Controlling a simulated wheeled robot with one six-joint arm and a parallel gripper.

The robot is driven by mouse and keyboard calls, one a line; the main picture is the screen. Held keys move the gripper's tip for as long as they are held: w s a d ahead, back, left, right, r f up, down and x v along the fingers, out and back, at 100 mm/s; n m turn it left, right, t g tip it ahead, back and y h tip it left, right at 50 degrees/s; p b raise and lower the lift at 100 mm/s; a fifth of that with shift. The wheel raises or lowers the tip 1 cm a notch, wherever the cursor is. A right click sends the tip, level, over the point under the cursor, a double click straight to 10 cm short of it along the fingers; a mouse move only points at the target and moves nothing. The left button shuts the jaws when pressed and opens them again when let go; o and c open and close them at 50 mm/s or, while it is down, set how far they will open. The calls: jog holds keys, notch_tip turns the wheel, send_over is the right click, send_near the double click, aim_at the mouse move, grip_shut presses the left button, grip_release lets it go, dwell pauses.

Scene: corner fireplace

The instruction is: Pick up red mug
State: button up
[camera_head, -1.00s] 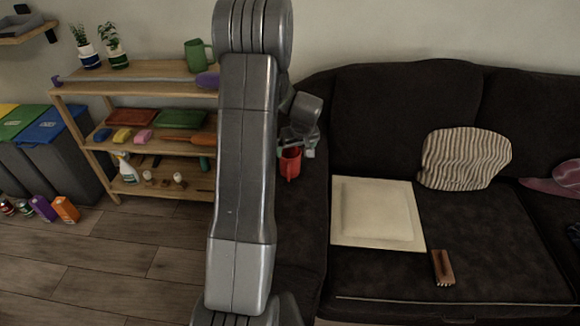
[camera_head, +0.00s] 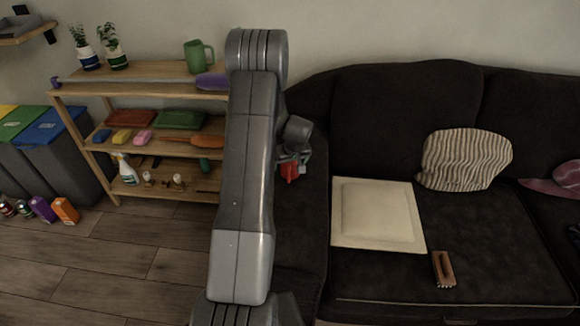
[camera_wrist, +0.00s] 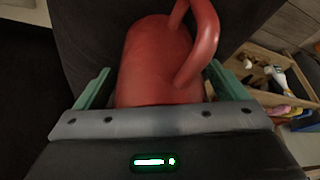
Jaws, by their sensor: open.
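The red mug (camera_head: 290,173) is at the dark sofa's left arm in the head view, partly covered by my gripper (camera_head: 294,158). In the wrist view the mug (camera_wrist: 155,65) fills the space between my two green fingers (camera_wrist: 160,88), with its handle curving up on the right side. The fingers stand open, one on each side of the mug. The lower part of the mug is hidden behind the gripper's grey plate. I cannot tell whether either finger touches it.
The dark sofa (camera_head: 400,110) holds a cream cushion (camera_head: 378,228), a striped pillow (camera_head: 465,160) and a wooden brush (camera_head: 443,270). A wooden shelf (camera_head: 150,94) with several items, including a green mug (camera_head: 197,56), stands left of my arm. Floor (camera_head: 110,265) at left is largely clear.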

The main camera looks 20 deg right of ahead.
jog(key=c, duration=1.2)
jog(key=shift+c, duration=0.4)
jog(key=shift+r, duration=0.15)
